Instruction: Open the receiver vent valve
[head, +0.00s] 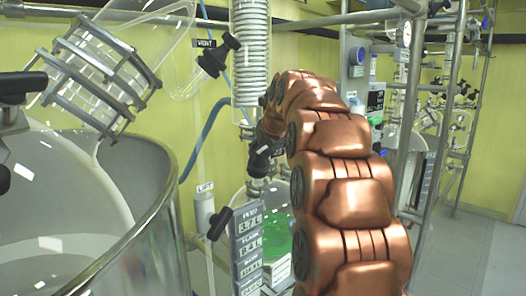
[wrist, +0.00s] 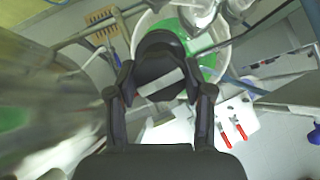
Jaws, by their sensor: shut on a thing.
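My gripper (wrist: 158,88) is shut on a round black knob (wrist: 160,52) with a pale stripe across its face in the wrist view. Its two fingers press on the left and right sides of the knob. I take the knob to be the receiver vent valve's handle. In the head view my gripper (head: 261,158) is a small dark shape beside my copper arm, above the glass receiver (head: 232,203) with green liquid. The knob cannot be told apart from the gripper there. A separate black-handled valve (head: 217,56) hangs higher up by a "VENT" label (head: 204,43).
A coiled glass condenser (head: 250,55) hangs above my gripper. A stack of readout labels (head: 248,250) and a "LIFT" post (head: 204,212) stand near the receiver. Open floor (head: 470,255) lies at right.

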